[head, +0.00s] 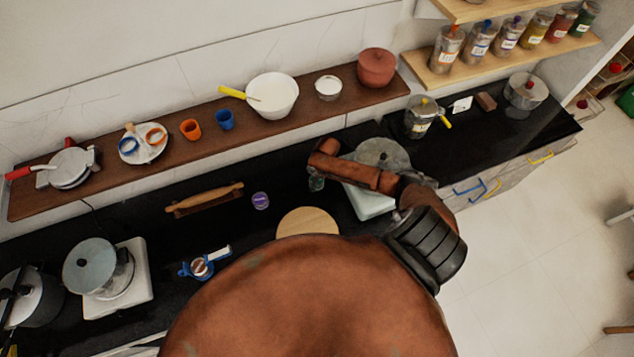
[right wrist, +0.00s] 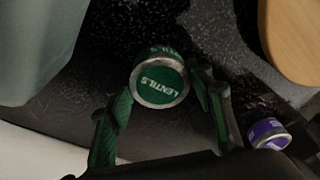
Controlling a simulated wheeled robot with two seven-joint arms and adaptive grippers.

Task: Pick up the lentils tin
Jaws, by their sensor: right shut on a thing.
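The lentils tin (right wrist: 160,80) has a green lid with white "LENTILS" lettering and a silver rim. In the right wrist view it sits between the two fingers of my right gripper (right wrist: 166,90), which is shut on it. Whether the tin touches the counter cannot be told. In the head view my right arm reaches over the black counter, and the right gripper (head: 316,182) hangs small and dark below the forearm; the tin cannot be made out clearly there. My left gripper is not in view.
A purple-labelled tin (right wrist: 270,134) stands close by, also in the head view (head: 260,201). A round wooden board (head: 307,222) and a pale block-like object (head: 370,204) flank the gripper. A rolling pin (head: 205,199) lies to the left. A brown shelf (head: 180,131) runs behind.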

